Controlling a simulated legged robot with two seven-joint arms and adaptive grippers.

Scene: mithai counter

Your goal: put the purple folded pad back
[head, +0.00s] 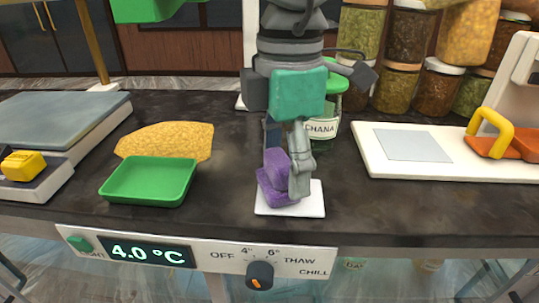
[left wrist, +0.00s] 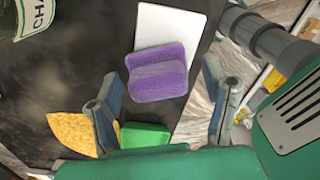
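The purple folded pad (head: 273,176) lies on a white square plate (head: 311,206) near the front edge of the dark counter. In the left wrist view the pad (left wrist: 158,72) overlaps the lower end of the plate (left wrist: 168,27). My left gripper (head: 286,158) points down right at the pad, and one finger hides part of it. In the left wrist view its fingers (left wrist: 160,80) stand wide apart, one to each side of the pad, with gaps on both sides. The gripper is open and empty. My right gripper is not in view.
A green tray (head: 150,182) and a golden mound (head: 168,141) are to the left. A jar labelled CHANA (head: 322,130) stands behind the gripper. A white board (head: 448,168) with a yellow-handled tool (head: 487,122) is at right. The counter between plate and board is clear.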

